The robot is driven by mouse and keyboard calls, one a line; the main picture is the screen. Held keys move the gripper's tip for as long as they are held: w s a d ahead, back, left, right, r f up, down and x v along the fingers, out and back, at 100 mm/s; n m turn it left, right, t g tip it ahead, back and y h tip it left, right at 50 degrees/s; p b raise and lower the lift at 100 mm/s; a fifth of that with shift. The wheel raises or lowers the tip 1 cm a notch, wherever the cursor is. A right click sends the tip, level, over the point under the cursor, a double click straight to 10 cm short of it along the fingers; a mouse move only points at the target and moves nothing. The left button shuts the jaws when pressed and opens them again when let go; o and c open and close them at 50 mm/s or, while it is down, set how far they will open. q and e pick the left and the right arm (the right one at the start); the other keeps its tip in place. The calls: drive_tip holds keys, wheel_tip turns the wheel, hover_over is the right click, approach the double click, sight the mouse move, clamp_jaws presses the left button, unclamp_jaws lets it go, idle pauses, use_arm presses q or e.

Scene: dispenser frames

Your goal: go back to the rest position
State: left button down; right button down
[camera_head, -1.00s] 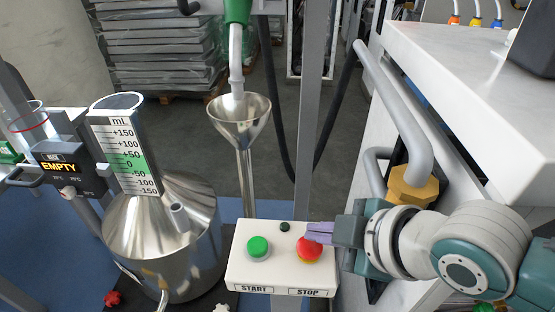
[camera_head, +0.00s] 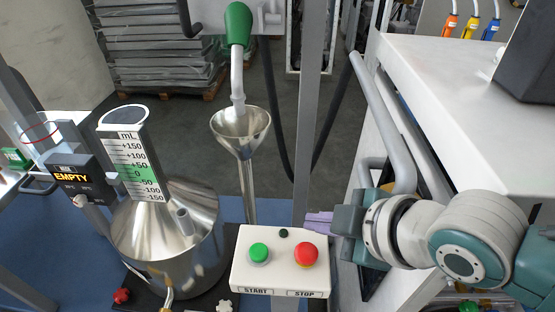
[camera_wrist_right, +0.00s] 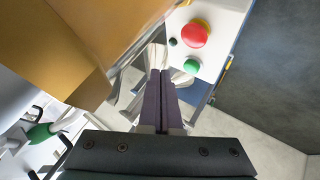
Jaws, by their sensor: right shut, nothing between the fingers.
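My right gripper (camera_head: 319,222) comes in from the right in the head view, its purple fingers pointing left. It is shut and empty, just above and behind the red STOP button (camera_head: 306,254) and apart from it. In the right wrist view the two purple fingers (camera_wrist_right: 161,88) lie together with nothing between them. The control box (camera_head: 281,272) has a green START button (camera_head: 259,252) at left and the red button at right. Both buttons also show in the wrist view, the green one (camera_wrist_right: 191,66) below the red one (camera_wrist_right: 195,34). My left gripper is not in view.
A metal container (camera_head: 168,240) with a mL gauge (camera_head: 136,165) stands at left, near a display reading EMPTY (camera_head: 74,178). A grey post (camera_head: 308,120) and a white bench (camera_head: 450,85) stand near my right arm.

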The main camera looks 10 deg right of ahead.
idle(0.4)
drive_tip(key=shift+s+a, duration=0.2)
drive_tip(key=shift+s, duration=0.1)
drive_tip(key=s+d+r+m+g+h, duration=0.1)
drive_tip(key=s+d+r+m+g, duration=0.1)
drive_tip(key=s+r+m, duration=0.3)
drive_tip(key=s+d+r+m+g+h+p, duration=0.1)
drive_tip(key=s+d+m+h, duration=0.15)
drive_tip(key=s, duration=0.55)
drive_tip(key=s+d+r+m+g, duration=0.2)
drive_tip(key=s+r+m, duration=0.1)
drive_tip(key=s+m, duration=0.25)
wheel_tip(320, 180, up, 32)
drive_tip(key=p, duration=3.2)
drive_tip(key=shift+s+f+n, duration=0.2)
drive_tip(key=shift+n, duration=0.2)
